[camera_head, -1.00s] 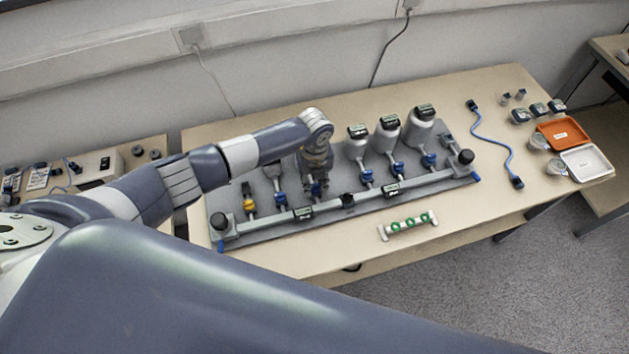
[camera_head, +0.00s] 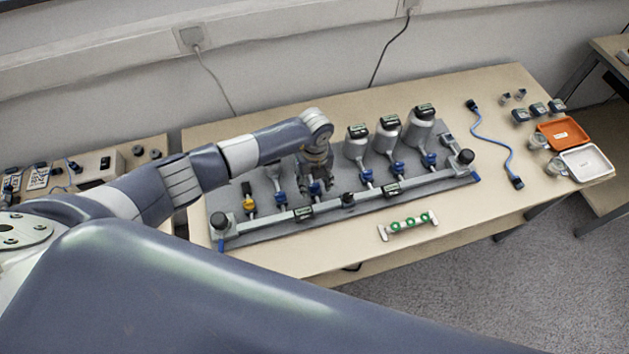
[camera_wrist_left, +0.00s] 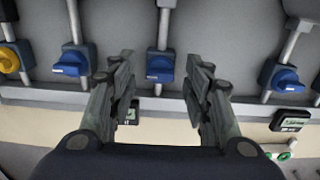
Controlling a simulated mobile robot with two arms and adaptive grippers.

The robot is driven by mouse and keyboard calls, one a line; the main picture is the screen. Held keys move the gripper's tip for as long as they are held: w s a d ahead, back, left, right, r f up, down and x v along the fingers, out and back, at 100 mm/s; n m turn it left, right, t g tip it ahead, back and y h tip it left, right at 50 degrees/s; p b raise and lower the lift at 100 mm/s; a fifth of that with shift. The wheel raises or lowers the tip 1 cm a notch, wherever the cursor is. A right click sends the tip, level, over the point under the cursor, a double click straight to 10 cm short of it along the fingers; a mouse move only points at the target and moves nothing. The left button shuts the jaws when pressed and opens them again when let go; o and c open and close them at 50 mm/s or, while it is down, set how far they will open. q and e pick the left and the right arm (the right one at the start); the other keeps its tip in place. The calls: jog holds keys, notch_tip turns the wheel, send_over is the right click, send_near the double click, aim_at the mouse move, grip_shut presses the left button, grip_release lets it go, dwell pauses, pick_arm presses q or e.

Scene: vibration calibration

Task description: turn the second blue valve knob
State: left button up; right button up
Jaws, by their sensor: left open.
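A row of valve knobs runs along a grey rig: a yellow knob (camera_head: 249,205) at the left, then several blue ones. The first blue knob (camera_head: 280,198) is just right of the yellow one; it also shows in the left wrist view (camera_wrist_left: 70,65). The second blue knob (camera_wrist_left: 160,67) lies between my left gripper's fingers in the left wrist view, with a gap on both sides. In the head view my left gripper (camera_head: 317,188) points down over this knob and mostly hides it. It is open and empty. My right gripper is not in view.
The grey rig plate (camera_head: 265,236) carries a front rail with black end knobs and several grey-white vessels (camera_head: 420,130) behind the right-hand valves. A holder with green rings (camera_head: 408,225) lies in front. A blue cable (camera_head: 491,140), an orange tray (camera_head: 563,120) and a white tray (camera_head: 602,176) are at the right.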

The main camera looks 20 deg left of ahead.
aim_at(314, 185)
pick_arm(q)
notch_tip(314, 185, up, 12)
dwell(0.6)
dwell(0.4)
